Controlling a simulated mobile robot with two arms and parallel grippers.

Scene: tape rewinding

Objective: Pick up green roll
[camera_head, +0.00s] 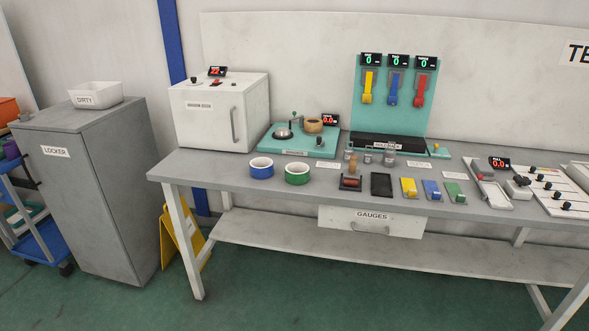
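The green roll (297,173) is a short ring of tape with a pale inner core. It lies flat on the grey workbench (225,178), near its front edge and left of the middle. A similar blue roll (261,167) lies just left of it, with a small gap between them. Neither of my grippers shows in the head view.
A teal winding device (265,145) stands behind the rolls, and a white cabinet (212,112) stands at the bench's left end. A small stand (350,182) and several coloured blocks lie to the right. Bare bench lies left of the rolls.

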